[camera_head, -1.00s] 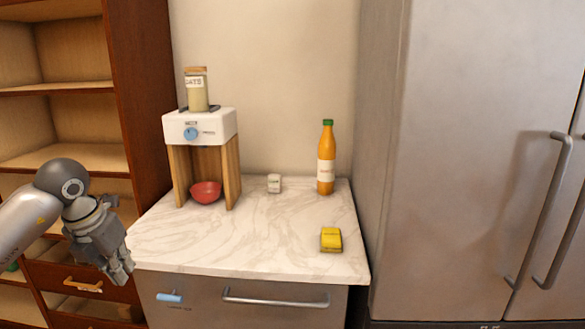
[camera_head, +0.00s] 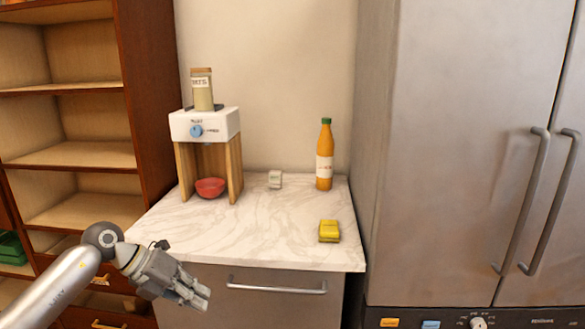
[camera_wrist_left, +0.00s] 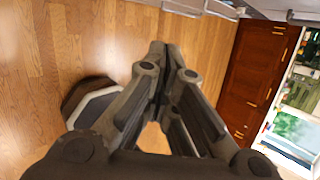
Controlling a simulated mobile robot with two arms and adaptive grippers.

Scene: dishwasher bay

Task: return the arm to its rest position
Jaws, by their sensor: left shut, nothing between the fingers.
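My left gripper (camera_head: 193,293) is at the lower left of the head view, in front of the counter's left front edge and below its top. It is shut and empty. In the left wrist view its fingers (camera_wrist_left: 160,62) meet at the tips over wooden floor, with nothing between them. My left arm (camera_head: 62,290) comes in from the lower left corner. My right gripper is in neither view.
A wooden shelf (camera_head: 150,100) stands left, a steel fridge (camera_head: 450,150) right. A dishwasher handle (camera_head: 277,287) is close by.

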